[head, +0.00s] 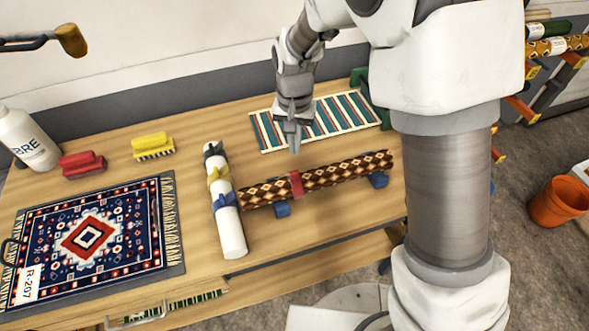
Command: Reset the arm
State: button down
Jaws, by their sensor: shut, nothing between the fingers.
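My gripper (294,138) is at the end of my raised arm, pointing down over the wooden table (330,222). Its fingers are shut with nothing between them. In the picture it overlaps the striped mat (345,113) behind it. A brown patterned rolled rug (335,174) with a red band lies in front of it on blue supports; the fingertips appear apart from it. My arm hides part of the table's right side.
A white roll (230,232) with coloured straps lies left of the rolled rug. A blue fringed rug (120,231), red brush (83,165), yellow brush (152,146) and white bottle (27,140) are further left. An orange bucket (558,201) stands on the floor at right.

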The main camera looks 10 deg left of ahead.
jog(key=s+d+r+t+y, duration=0.1)
jog(key=s+d+r+t, duration=0.1)
jog(key=s+d+r, duration=0.5)
jog(key=s+d+r+t, duration=0.2)
jog(key=s+d+r, duration=0.1)
jog(key=d+r, duration=0.65)
jog(key=s+d+r+t+h, duration=0.1)
jog(key=s+d+r, duration=0.2)
jog(key=s, duration=0.4)
jog(key=shift+s+d+r+n+t, duration=0.3)
jog(key=shift+s+d+n, duration=0.05)
jog(key=shift+d+n, duration=0.1)
dwell(0.5)
